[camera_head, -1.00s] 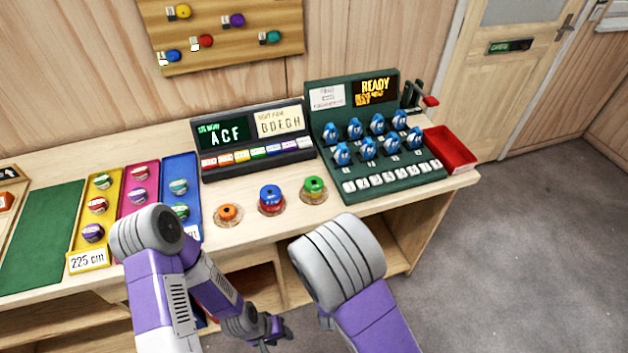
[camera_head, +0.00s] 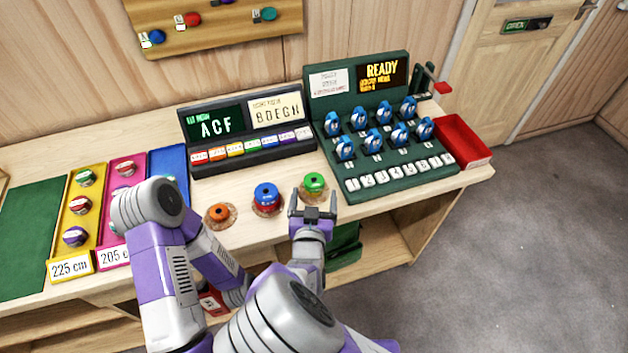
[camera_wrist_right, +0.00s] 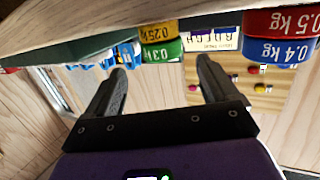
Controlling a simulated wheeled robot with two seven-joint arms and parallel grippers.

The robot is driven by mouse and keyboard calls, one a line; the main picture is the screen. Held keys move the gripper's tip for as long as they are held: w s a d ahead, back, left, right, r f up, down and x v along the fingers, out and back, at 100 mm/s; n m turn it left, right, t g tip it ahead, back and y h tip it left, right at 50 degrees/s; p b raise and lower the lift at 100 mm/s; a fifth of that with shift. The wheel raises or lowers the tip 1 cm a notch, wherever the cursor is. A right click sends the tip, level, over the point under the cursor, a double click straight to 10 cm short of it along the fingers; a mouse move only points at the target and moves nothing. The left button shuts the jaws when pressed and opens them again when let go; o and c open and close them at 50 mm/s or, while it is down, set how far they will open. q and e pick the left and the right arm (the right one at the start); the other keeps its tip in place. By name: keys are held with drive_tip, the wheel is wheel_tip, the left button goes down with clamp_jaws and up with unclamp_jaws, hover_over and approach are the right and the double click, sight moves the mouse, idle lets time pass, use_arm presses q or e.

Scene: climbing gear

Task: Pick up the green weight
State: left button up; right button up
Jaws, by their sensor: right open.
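Behind are a display panel (camera_head: 250,160) and a green rack (camera_head: 352,150) with blue pieces. A red tray (camera_head: 462,143) sits at the right end.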

sight(313, 187)
drive_tip(key=w, duration=0.2)
drive_tip(key=w+f+b, duration=0.1)
drive_tip(key=w, duration=0.1)
drive_tip(key=shift+w, duration=0.1)
drive_tip(key=shift+c, duration=0.5)
drive_tip(key=c, duration=1.3)
drive_tip(key=shift+a+r, duration=0.1)
